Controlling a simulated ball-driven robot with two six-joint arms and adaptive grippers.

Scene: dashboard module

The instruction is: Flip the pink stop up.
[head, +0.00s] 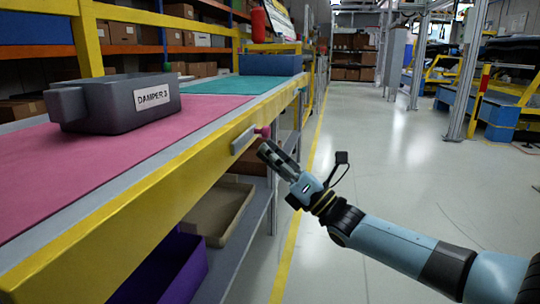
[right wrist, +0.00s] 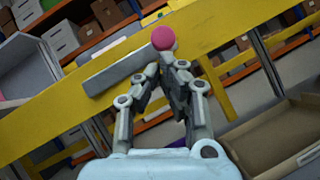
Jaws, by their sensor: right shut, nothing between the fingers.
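The pink stop shows as a pink knob (head: 264,131) at the end of a grey bar (head: 243,140) on the yellow front rail of the workbench. In the right wrist view the pink knob (right wrist: 163,38) is just beyond my fingertips, and the grey bar (right wrist: 112,74) slants along the rail to its left. My right gripper (head: 264,149) is shut and empty, its tips just below the knob; it also shows in the right wrist view (right wrist: 164,66). I cannot tell whether the tips touch the stop. My left gripper is not in view.
A grey bin labelled DAMPER 3 (head: 125,103) stands on the pink mat (head: 40,177) of the bench. The yellow rail (head: 150,213) runs along the bench front. Below are a beige tray (head: 219,208) and a purple bin (head: 172,272). The floor to the right is clear.

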